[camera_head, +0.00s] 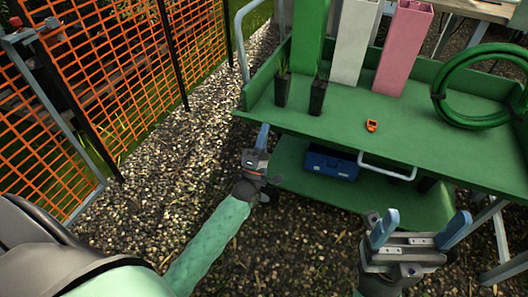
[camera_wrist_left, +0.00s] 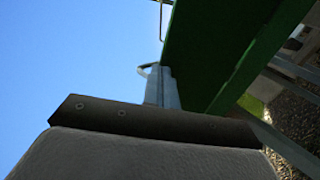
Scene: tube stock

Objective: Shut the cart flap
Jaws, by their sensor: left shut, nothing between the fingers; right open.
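The green cart (camera_head: 440,153) stands ahead, its upper bed open along the near side in the head view. A pale handle (camera_head: 388,171) shows just below the near edge; I cannot clearly make out the flap from the bed. My left gripper (camera_head: 263,137) is shut and empty, fingers pointing up, at the cart's near left corner. In the left wrist view its fingers (camera_wrist_left: 161,88) are beside a green panel (camera_wrist_left: 225,45) seen from below; contact is unclear. My right gripper (camera_head: 418,226) is open and empty, in front of the cart's near edge.
Green, white and pink tubes (camera_head: 403,48) stand on the bed, with two small potted plants (camera_head: 318,97), an orange item (camera_head: 371,125) and a coiled green hose (camera_head: 440,95). A blue box (camera_head: 330,163) sits on the lower shelf. Orange fencing (camera_head: 120,75) is left; gravel lies between.

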